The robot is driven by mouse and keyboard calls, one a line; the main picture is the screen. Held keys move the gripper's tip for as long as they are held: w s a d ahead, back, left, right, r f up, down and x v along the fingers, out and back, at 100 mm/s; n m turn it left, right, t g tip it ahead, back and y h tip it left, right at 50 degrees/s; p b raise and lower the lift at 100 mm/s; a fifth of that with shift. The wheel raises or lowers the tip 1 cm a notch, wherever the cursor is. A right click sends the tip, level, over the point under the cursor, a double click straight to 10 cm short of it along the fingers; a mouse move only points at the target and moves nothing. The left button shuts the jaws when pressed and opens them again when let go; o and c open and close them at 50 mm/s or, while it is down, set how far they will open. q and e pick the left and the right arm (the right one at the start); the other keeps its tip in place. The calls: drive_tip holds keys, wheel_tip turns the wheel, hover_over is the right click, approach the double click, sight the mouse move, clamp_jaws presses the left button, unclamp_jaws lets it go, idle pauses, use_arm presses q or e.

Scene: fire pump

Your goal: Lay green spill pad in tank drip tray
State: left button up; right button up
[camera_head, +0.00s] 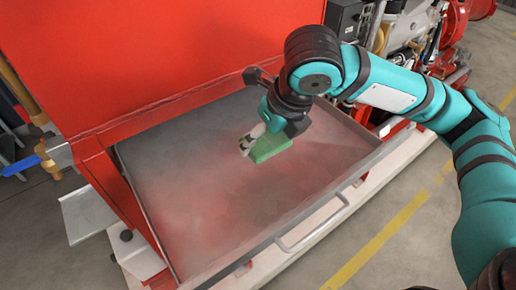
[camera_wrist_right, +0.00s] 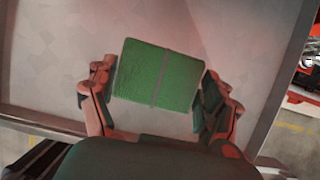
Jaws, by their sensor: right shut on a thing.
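The green spill pad (camera_head: 271,147) is a small block in my right gripper (camera_head: 250,140), over the inside of the tank drip tray (camera_head: 190,200). The right wrist view shows the pad (camera_wrist_right: 158,75) between the two fingers of the gripper (camera_wrist_right: 157,90), with a grey band across it. The gripper is shut on the pad's sides. The grey metal tray (camera_wrist_right: 60,50) lies behind the pad there. I cannot tell whether the pad touches the tray floor. My left gripper is not in view.
A red tank (camera_head: 160,60) stands behind the tray. The tray's front rim carries a handle (camera_head: 312,222). A blue-handled valve (camera_head: 22,165) is at the left, and pump machinery (camera_head: 410,40) stands at the back right. The tray floor around the pad is bare.

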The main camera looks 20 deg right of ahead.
sight(272, 145)
drive_tip(key=f, duration=0.3)
drive_tip(key=shift+s+f, duration=0.25)
drive_tip(key=shift+s, duration=0.05)
drive_tip(key=shift+w+f, duration=0.2)
drive_tip(key=shift+f, duration=1.7)
drive_tip(key=o, duration=0.6)
drive_tip(key=shift+o, duration=1.1)
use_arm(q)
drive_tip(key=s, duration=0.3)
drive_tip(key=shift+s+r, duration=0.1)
